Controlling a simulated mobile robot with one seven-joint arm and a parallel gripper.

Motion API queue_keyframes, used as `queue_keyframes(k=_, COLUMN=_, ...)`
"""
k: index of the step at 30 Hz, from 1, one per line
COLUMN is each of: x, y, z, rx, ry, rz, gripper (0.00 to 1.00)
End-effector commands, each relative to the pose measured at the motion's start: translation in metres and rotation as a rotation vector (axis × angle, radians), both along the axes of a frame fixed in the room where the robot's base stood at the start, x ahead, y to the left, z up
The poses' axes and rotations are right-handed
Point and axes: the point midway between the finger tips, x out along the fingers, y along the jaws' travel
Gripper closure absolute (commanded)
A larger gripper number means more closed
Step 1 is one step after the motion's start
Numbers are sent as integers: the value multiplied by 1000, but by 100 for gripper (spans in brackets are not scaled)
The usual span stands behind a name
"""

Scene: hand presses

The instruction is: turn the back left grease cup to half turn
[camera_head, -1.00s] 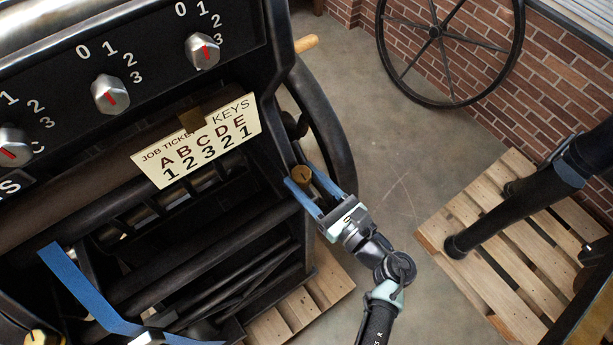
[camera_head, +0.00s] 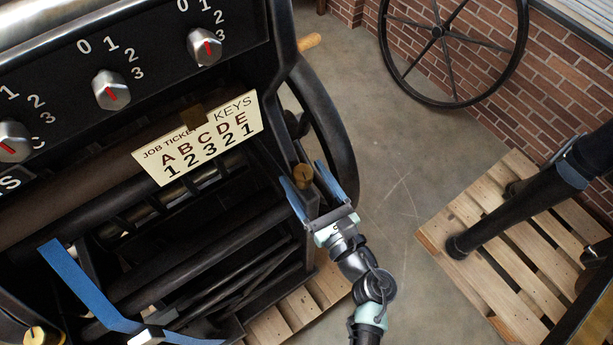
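The turn mark on the cup is too small to read. Another brass cup (camera_head: 36,336) with a yellow part shows at the bottom left edge. I cannot tell from this view which cup is back left.
The job ticket (camera_head: 202,140) reads A B C D E over 1 2 3 2 1. Knobs with red marks, such as one knob (camera_head: 111,91), line the panel above. A wooden pallet (camera_head: 480,215) stands right; concrete floor lies between.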

Motion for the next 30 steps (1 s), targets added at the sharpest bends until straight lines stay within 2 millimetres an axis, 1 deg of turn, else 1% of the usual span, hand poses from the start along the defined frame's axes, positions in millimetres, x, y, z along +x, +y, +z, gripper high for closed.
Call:
queue_keyframes(k=7, x=0, y=0, z=-1, rx=-1, ry=0, rz=0, gripper=20)
queue_keyframes(k=11, x=-8, y=-4, z=-2, rx=-2, ry=1, rz=-1, gripper=20)
queue_keyframes(k=14, x=-21, y=-11, z=-4, rx=-2, ry=2, rz=-1, gripper=20)
queue_keyframes(k=24, x=-87, y=-44, z=-5, rx=-3, ry=3, rz=-1, gripper=20)
queue_keyframes(k=27, x=-100, y=-51, z=-3, rx=-1, ry=2, rz=-1, gripper=20)
queue_keyframes(k=30, x=-110, y=-56, z=-2, rx=-2, ry=1, rz=-1, gripper=20)
